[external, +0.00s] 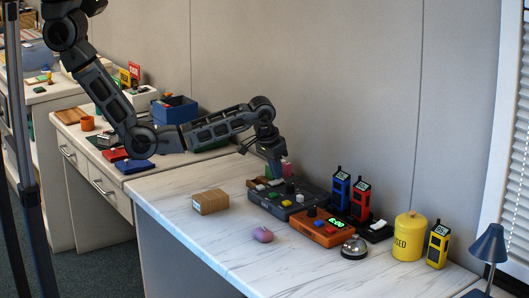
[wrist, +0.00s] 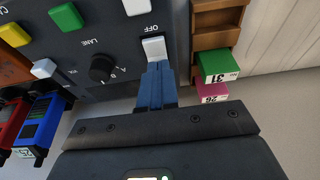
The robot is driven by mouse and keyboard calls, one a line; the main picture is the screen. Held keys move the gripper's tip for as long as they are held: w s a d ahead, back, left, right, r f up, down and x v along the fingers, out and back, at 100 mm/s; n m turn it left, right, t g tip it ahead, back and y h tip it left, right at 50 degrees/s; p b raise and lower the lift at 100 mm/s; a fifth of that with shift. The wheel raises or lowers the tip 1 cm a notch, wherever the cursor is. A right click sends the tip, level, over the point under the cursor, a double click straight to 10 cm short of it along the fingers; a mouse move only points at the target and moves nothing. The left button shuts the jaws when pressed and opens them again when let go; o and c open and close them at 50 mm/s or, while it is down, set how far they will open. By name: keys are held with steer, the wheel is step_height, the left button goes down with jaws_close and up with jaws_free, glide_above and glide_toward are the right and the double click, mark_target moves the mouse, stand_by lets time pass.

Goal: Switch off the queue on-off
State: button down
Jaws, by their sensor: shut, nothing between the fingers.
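A dark grey control panel (external: 312,196) lies on the marble-topped counter. In the wrist view the panel (wrist: 125,40) carries a white rocker switch (wrist: 154,48) with "OFF" printed beside it. No word "queue" is readable. My gripper (wrist: 158,70) is shut and empty, its blue fingertips right at the edge of that white switch. I cannot tell whether they press it or only hover over it. In the external view my gripper (external: 274,172) points down over the panel's far left part, and the arm hides the switch there.
A black knob (wrist: 103,68), a white toggle (wrist: 43,68) and a green button (wrist: 66,17) are close by on the panel. A wooden rack (wrist: 216,35) stands beside it. An orange device (external: 318,232), bell (external: 354,247) and cardboard box (external: 210,202) are nearby. The counter's front left is clear.

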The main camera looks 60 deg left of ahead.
step_height(320, 180, up, 4)
steer(key=p, duration=0.4)
steer(key=shift+w+r, duration=0.15)
steer(key=shift+r, duration=0.1)
steer(key=s+b+v, duration=0.1)
steer(key=v, duration=0.8)
steer(key=shift+s, duration=0.3)
steer(key=shift+a+f, duration=0.1)
